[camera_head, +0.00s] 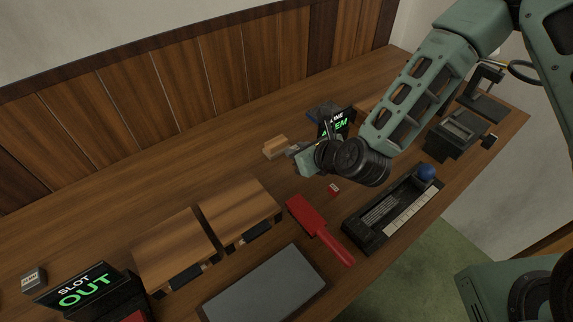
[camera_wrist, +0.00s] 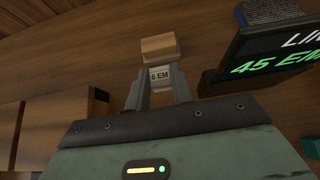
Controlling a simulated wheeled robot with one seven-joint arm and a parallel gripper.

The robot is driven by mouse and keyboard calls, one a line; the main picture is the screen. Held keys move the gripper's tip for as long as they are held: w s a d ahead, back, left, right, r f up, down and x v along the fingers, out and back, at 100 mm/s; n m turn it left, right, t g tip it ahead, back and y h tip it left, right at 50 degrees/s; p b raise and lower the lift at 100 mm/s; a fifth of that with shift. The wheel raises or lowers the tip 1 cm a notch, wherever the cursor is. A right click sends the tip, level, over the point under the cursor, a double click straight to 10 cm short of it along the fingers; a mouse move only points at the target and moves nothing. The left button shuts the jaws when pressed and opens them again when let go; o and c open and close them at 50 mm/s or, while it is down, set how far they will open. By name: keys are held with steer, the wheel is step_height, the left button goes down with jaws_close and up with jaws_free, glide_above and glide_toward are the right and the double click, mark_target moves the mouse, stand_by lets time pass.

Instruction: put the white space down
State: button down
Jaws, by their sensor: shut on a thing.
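The white space is a small block (camera_wrist: 160,76) with a pale face marked "6 EM", seen in the wrist view. My gripper (camera_wrist: 159,84) is shut on it, with a finger on either side. In the head view my gripper (camera_head: 294,151) is over the table near a small wooden block (camera_head: 276,147). The held space is too small to make out there. In the wrist view the wooden block (camera_wrist: 158,47) shows just beyond the fingertips. I cannot tell whether the space touches the table.
A "LINE" display (camera_head: 336,122) stands close behind my gripper; the wrist view shows it reading 45 EM (camera_wrist: 268,52). Two wooden lidded boxes (camera_head: 174,250), a red paddle-shaped tool (camera_head: 318,227), a small red block (camera_head: 334,188) and a black tray (camera_head: 393,209) lie nearer. A "SLOT OUT" display (camera_head: 80,287) is left.

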mark_target(288, 163)
steer(key=shift+f+p, duration=0.3)
steer(key=shift+f, duration=2.3)
steer(key=shift+f, duration=0.2)
steer(key=c, duration=1.2)
jaws_free()
steer(key=shift+r, duration=0.2)
